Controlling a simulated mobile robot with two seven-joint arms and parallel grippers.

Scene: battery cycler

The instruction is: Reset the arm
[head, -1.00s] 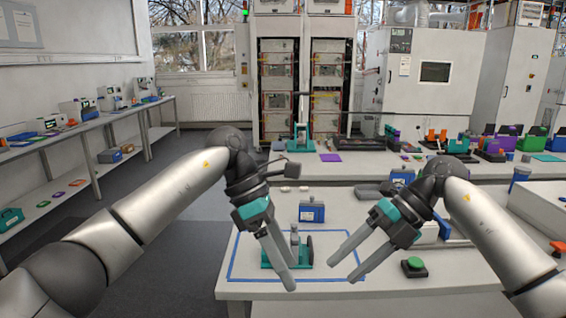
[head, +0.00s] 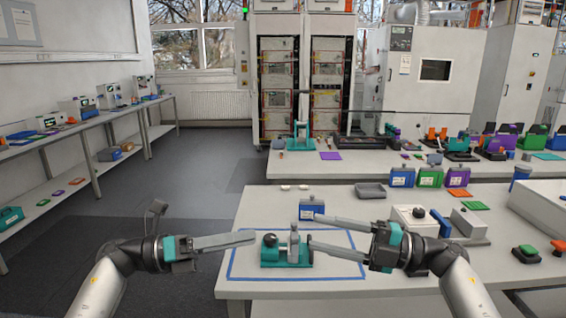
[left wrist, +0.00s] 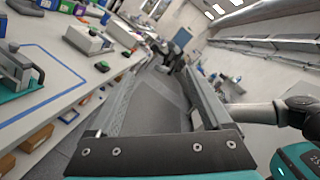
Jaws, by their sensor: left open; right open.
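A teal fixture (head: 270,258) with a black knob and a grey upright part stands inside the blue tape rectangle (head: 340,278) on the near table. It also shows at the left edge of the left wrist view (left wrist: 20,76). My left gripper (head: 254,238) is left of the fixture, pointing right, empty and apart from it. In the left wrist view its two fingers (left wrist: 160,90) are spread with nothing between them. My right gripper (head: 308,232) is open, pointing left, with its fingertips close to the grey upright part; I cannot tell whether they touch it.
A grey tray (head: 370,191), blue, green and purple bins (head: 430,178), a white box with a black knob (head: 414,218) and green and red buttons (head: 526,254) are further right. The table's left front is clear.

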